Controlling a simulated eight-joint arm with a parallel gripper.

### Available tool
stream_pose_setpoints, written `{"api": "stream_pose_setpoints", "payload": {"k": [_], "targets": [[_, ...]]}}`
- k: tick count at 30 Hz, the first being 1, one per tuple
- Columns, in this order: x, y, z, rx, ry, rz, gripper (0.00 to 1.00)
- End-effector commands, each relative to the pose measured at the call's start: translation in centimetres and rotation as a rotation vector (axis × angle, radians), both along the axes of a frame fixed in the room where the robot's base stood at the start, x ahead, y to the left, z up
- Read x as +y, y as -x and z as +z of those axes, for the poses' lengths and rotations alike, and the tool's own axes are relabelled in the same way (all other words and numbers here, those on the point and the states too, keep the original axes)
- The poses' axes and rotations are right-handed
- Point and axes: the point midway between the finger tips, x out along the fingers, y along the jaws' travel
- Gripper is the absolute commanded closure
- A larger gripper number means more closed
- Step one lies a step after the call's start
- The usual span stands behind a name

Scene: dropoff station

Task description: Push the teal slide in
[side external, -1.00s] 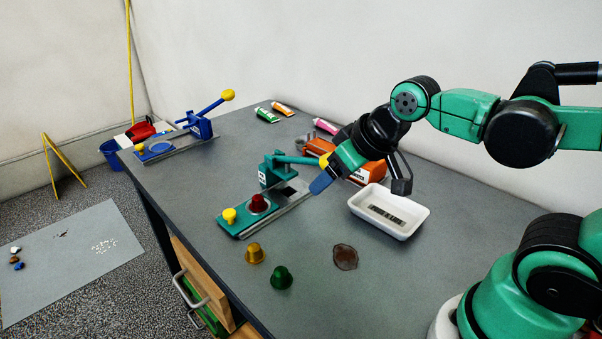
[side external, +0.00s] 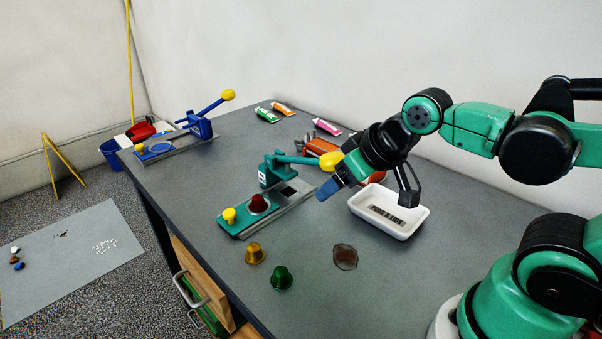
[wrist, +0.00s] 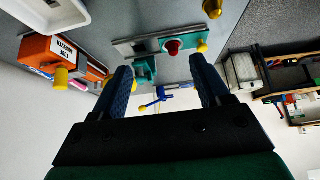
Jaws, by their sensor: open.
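The teal slide (side external: 236,226) sticks out at the front left of the teal press (side external: 274,170), along a grey metal rail. It has a yellow knob (side external: 229,215) on its outer end and a dark red capsule (side external: 258,203) seated in it. The red capsule also shows at the top of the wrist view (wrist: 173,46). The press's teal lever reaches right to a yellow end (side external: 328,161). My gripper (side external: 368,193) is open and empty, above the table to the right of the press and near the white tray. Its two blue fingers (wrist: 163,85) are wide apart in the wrist view.
A white tray (side external: 421,217) stands below my gripper, with an orange box (side external: 373,178) behind. A gold capsule (side external: 254,253), a green capsule (side external: 281,278) and a brown stain (side external: 345,257) lie in front. A blue press (side external: 200,125) stands at the far left.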

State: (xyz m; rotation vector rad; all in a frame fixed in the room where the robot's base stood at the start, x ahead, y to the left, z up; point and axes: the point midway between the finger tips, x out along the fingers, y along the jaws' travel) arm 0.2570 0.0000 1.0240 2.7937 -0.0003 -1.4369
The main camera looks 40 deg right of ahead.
Motion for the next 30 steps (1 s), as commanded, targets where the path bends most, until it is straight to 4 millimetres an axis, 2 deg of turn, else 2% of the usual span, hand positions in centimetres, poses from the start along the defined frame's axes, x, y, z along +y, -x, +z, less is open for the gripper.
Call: {"api": "stream_pose_setpoints", "payload": {"k": [7,11,15,20,26,30], "targets": [[0.1,-0.2,0.2,0.006,-0.006,-0.005,0.35],[0.5,-1.5,1.2,0.047,-0.041,-0.043,0.35],[1.3,-4.4,2.7,0.135,-0.107,-0.132,0.35],[2.7,-8.4,3.2,0.248,-0.174,-0.258,0.35],[4.8,-13.3,1.7,0.383,-0.227,-0.428,0.35],[6.4,-16.1,-0.6,0.470,-0.245,-0.553,0.35]]}}
